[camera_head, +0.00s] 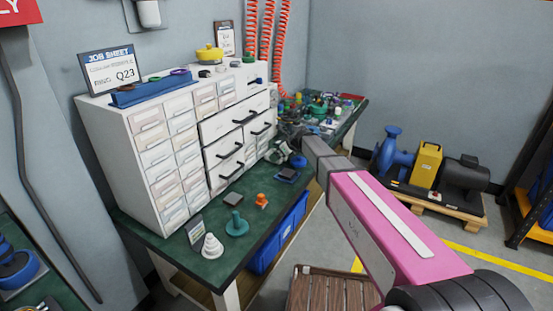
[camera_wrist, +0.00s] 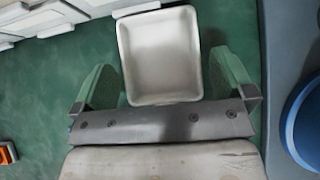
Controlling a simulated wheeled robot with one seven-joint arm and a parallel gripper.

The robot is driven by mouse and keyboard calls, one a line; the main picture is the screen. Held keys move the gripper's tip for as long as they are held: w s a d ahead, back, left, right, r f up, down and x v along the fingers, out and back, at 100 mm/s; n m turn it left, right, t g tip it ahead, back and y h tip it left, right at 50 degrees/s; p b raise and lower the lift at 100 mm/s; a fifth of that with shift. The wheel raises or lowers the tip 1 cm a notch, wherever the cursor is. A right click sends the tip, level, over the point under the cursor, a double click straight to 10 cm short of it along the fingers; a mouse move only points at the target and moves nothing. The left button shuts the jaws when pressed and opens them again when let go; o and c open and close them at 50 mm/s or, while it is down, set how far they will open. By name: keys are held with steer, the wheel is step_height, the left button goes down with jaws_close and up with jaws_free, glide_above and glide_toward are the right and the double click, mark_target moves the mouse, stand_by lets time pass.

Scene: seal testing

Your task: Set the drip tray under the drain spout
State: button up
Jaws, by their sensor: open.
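A shallow white tray with raised rims and rounded corners, which looks like the drip tray (camera_wrist: 160,55), lies on the green surface in the wrist view. My gripper (camera_wrist: 166,78) is open, with one green finger on each side of the tray. The fingers look close to its sides; I cannot tell whether they touch. In the head view my arm reaches over the green bench beside the drawer cabinet, and the tray is too small or hidden to make out there. I cannot pick out the drain spout in either view.
A white drawer cabinet (camera_head: 168,150) stands along the wall side of the bench. An orange part (camera_head: 262,200), a teal part (camera_head: 237,224) and a white stepped cone (camera_head: 210,246) stand nearer. Clutter covers the far end. A blue pump (camera_head: 390,150) sits on a floor pallet.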

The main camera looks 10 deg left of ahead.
steer(key=shift+w+a+f, duration=0.15)
steer(key=shift+a+f, duration=0.25)
steer(key=shift+f, duration=0.1)
steer(key=shift+c, duration=0.3)
steer(key=c, duration=0.8)
steer(key=shift+r, duration=0.1)
